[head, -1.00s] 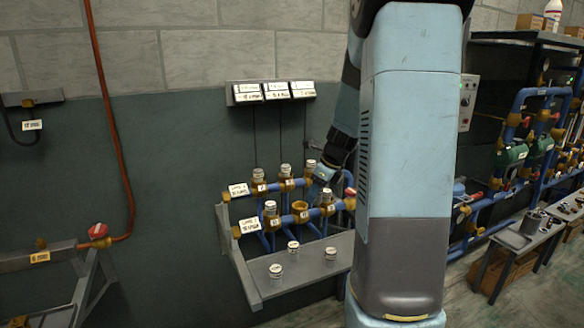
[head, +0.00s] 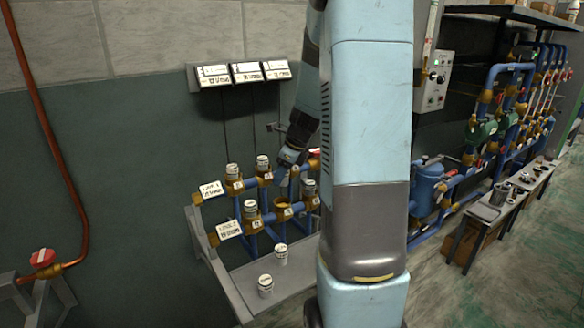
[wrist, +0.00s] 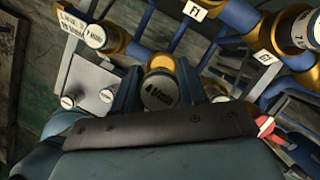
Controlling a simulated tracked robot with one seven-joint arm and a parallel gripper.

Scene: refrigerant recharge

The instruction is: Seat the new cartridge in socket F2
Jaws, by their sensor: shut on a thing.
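My gripper (wrist: 159,92) is shut on a cartridge with a dark, lettered round cap (wrist: 161,92), one finger on each side. A brass socket ring (wrist: 160,62) shows just beyond the held cartridge in the wrist view. I cannot tell whether the cartridge is inside it or above it. In the head view my gripper (head: 290,172) is over the manifold. The open brass socket in the middle of the front row (head: 284,208) lies below it, between two filled sockets. The held cartridge is not clear there. The F2 label is not readable.
Front-row cartridges (head: 250,208) and (head: 309,190) flank the open socket. Back-row cartridges (head: 232,172) and (head: 263,164) stand behind. Loose cartridges (head: 265,285) and (head: 280,254) stand on the grey shelf (head: 245,280). Blue pipes (wrist: 240,18) crowd the gripper. My arm hides the shelf's right part.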

